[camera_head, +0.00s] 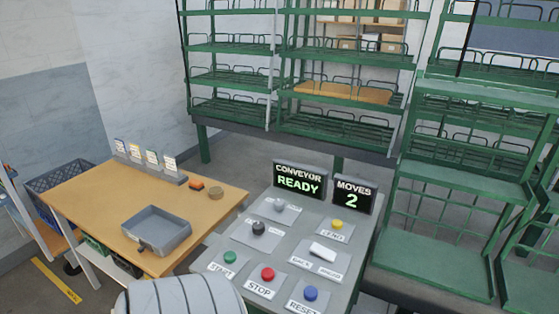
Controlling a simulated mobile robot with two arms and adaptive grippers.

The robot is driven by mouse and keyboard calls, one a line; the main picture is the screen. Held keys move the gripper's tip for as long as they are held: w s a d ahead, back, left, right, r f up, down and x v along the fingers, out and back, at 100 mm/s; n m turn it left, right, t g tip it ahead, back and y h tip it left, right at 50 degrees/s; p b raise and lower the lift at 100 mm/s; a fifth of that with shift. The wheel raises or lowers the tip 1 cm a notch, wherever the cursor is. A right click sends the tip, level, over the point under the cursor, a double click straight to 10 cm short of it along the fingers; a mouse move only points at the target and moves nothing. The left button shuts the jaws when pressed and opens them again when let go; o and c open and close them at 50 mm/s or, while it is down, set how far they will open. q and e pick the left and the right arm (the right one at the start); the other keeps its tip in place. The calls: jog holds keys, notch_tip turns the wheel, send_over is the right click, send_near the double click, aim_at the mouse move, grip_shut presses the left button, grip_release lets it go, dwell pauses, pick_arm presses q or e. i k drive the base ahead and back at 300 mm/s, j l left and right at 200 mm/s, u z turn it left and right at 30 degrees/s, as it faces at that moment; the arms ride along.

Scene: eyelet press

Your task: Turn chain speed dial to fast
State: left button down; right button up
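A grey control panel (222,246) stands at the bottom centre. A black dial (259,228) sits on its left side, with a grey dial or knob (279,205) behind it. Their labels are too small to read, so I cannot tell which is the chain speed dial or where it points. A white switch (322,252) and a yellow button (337,224) are to their right. Green (230,257), red (267,274) and blue (311,293) buttons line the front; red reads STOP and blue reads RESET. Neither gripper's fingers show.
Displays behind the panel read CONVEYOR READY (299,180) and MOVES 2 (352,194). A wooden table (95,190) with a grey tray (157,230) stands left. Green racks (290,60) fill the back and right. A rounded grey part of my body covers the bottom edge.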

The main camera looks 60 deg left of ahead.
aim_at(278, 204)
jog(key=u, duration=2)
jog(key=i+j, duration=0.15)
jog(key=j, duration=0.2)
